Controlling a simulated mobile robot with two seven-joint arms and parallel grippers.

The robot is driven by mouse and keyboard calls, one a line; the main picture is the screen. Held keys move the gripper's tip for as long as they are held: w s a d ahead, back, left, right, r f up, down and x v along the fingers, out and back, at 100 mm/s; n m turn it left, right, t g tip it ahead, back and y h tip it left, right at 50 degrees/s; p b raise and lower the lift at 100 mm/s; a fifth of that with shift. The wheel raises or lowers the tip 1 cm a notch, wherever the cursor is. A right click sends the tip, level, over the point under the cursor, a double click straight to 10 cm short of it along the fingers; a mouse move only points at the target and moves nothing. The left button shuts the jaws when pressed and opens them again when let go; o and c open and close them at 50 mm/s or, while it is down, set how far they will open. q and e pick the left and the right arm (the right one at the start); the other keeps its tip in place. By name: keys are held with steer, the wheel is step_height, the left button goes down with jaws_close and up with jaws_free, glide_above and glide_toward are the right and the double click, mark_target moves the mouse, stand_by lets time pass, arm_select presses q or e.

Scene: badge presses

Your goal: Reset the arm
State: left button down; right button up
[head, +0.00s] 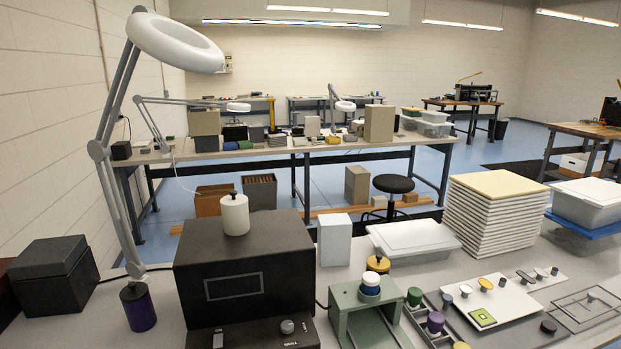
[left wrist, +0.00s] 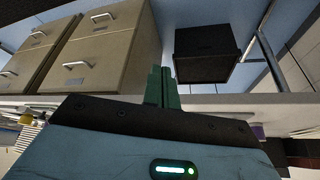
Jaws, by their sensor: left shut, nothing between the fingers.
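My left gripper (left wrist: 162,88) shows in the left wrist view, its two green fingers together with nothing between them. It is not in the head view. In the left wrist view the fingers point towards the gap between a beige drawer cabinet (left wrist: 112,48) and a black bin (left wrist: 206,55), touching neither as far as I can see. In the head view a green press frame (head: 346,299) stands at the front of the bench, with a white and blue round piece on top. Neither my arms nor my right gripper shows in the head view.
A black box machine (head: 245,255) carries a white jar (head: 234,214). A ring lamp (head: 176,42) rises at the left beside a black box (head: 53,270). A white tray stack (head: 493,220), a lidded bin (head: 412,240) and a white board with badge parts (head: 494,305) fill the right.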

arm_select(q)
steer(key=shift+w+d+f+t+h, duration=0.15)
steer(key=shift+w+d+f+t, duration=0.2)
steer(key=shift+f+t, duration=0.45)
steer(key=shift+w+d+f+t+h, duration=0.15)
steer(key=shift+w+f+t, duration=0.25)
steer(key=shift+f+t, duration=0.45)
steer(key=shift+w+d+f+t+h, duration=0.2)
steer(key=shift+w+f+t, duration=0.2)
steer(key=shift+f+t, duration=0.4)
steer(key=shift+f, duration=0.15)
